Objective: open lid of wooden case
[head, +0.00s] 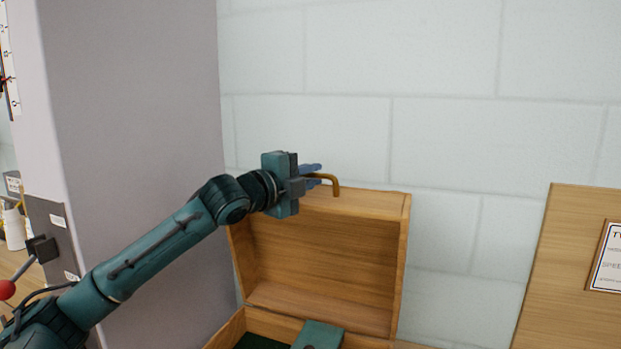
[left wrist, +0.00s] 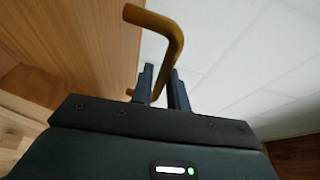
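The wooden case (head: 402,270) stands against the wall with its lid (head: 325,245) raised about upright. A bent brass handle (head: 336,187) sticks out at the lid's top edge. It also shows in the left wrist view (left wrist: 177,45). My left gripper (head: 314,175) is at the handle, with one finger on each side of the bar. A gap shows between the fingers, which look spread around the bar rather than clamped on it. Its fingers also show in the left wrist view (left wrist: 163,88). My right gripper is not clearly seen.
A teal block (head: 320,334) shows at the case's opening; I cannot tell what it is. A dark green surface (head: 258,342) lies inside. A grey panel (head: 135,130) stands left of the case. A wooden board (head: 565,265) with a sign stands at right.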

